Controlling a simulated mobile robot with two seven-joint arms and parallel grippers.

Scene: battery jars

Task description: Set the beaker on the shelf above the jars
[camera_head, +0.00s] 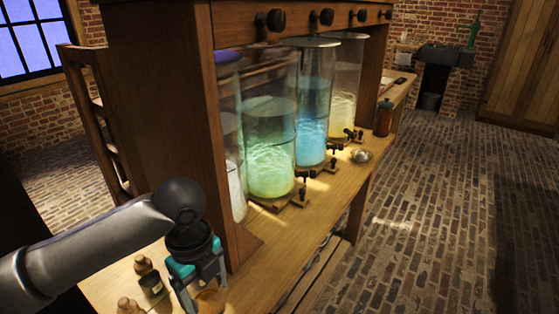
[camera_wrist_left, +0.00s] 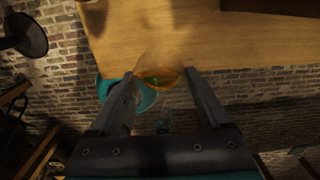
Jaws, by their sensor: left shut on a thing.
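My left gripper (camera_head: 208,296) is low in the head view, over the near end of the wooden bench. It is shut on a clear beaker with orange liquid (camera_head: 211,303), mostly hidden there by the gripper. The wrist view shows the beaker (camera_wrist_left: 160,75) between the fingertips of my left gripper (camera_wrist_left: 161,80), near the bench edge. Several tall glass jars (camera_head: 270,130) with glowing green, blue and pale yellow liquid stand in a wooden frame. The wooden board with black knobs (camera_head: 240,27) runs above them; its top surface is out of view. My right gripper is not in view.
A thick wooden upright (camera_head: 165,110) stands between my arm and the jars. Small brown bottles (camera_head: 151,284) stand left of my gripper. Black taps (camera_head: 302,190) stick out in front of the jars. A reddish bottle (camera_head: 384,118) and small metal dish (camera_head: 361,156) stand farther along the bench.

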